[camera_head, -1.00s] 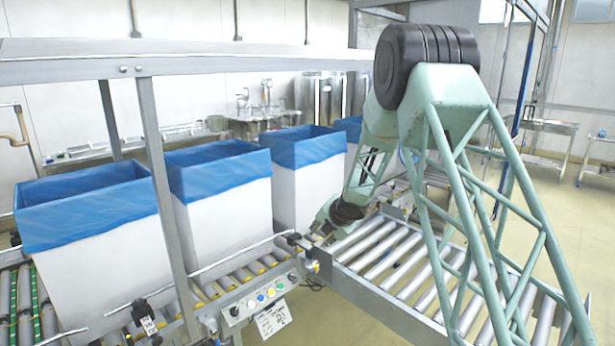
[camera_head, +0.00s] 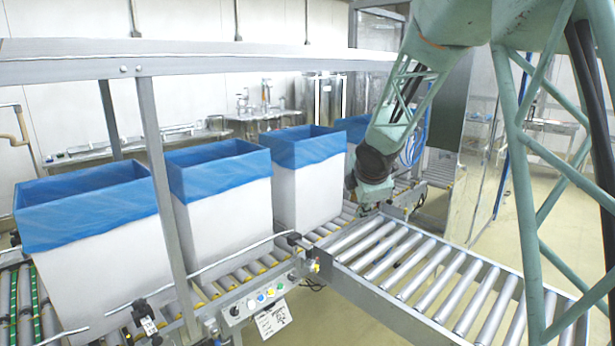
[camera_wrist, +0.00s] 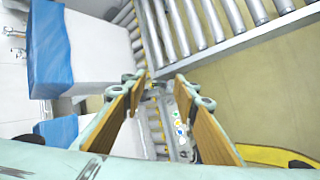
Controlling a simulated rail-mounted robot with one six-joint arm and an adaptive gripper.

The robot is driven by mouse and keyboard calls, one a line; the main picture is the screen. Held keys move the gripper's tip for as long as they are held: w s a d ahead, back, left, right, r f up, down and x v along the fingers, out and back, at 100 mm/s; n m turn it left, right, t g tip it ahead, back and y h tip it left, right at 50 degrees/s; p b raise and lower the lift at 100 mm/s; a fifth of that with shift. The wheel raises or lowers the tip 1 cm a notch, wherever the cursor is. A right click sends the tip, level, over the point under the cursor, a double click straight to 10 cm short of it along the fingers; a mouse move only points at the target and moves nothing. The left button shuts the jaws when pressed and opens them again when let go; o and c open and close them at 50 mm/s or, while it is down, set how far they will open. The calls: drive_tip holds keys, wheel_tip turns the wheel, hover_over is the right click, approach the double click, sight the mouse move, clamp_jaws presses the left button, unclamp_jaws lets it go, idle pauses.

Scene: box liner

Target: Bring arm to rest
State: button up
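My gripper (camera_wrist: 160,78) is open in the wrist view. Its two tan-padded fingers stand apart with nothing between them. In the head view, the end of my green arm hangs beside the conveyor junction, right of the third lined box; the fingers cannot be made out there. White boxes with blue liners folded over their rims stand on the left conveyor: a near one (camera_head: 90,285), a second (camera_head: 228,225) and a third (camera_head: 308,190). A further blue liner (camera_head: 352,128) shows partly behind my arm.
An empty roller conveyor (camera_head: 440,275) runs toward the lower right. A metal post and overhead beam (camera_head: 160,190) stand in front of the boxes. A button panel (camera_head: 262,298) sits on the conveyor side. Open floor lies at right.

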drive_tip(key=s+d+r+m+g+h, duration=0.1)
drive_tip(key=s+d+r+m, duration=0.3)
drive_tip(key=s, duration=0.6)
drive_tip(key=s+d+r+m, duration=0.25)
drive_tip(key=s+r, duration=0.25)
drive_tip(key=s, duration=0.4)
drive_tip(key=s+d+r+m+g+h, duration=0.1)
drive_tip(key=s+d+r+m, duration=0.3)
drive_tip(key=s, duration=0.6)
drive_tip(key=s+a+m, duration=0.2)
drive_tip(key=s+m, duration=0.1)
drive_tip(key=s, duration=0.9)
drive_tip(key=s+a+f+m+g+y, duration=0.1)
drive_tip(key=s+m, duration=0.2)
drive_tip(key=s, duration=0.8)
drive_tip(key=s+a+f+m+g+y, duration=0.1)
drive_tip(key=s+m, duration=0.3)
drive_tip(key=s, duration=0.8)
drive_tip(key=shift+s+a, duration=0.35)
drive_tip(key=shift+a, duration=0.45)
drive_tip(key=shift+f, duration=0.1)
drive_tip(key=shift+f+b, duration=1.8)
drive_tip(key=shift+b, duration=0.1)
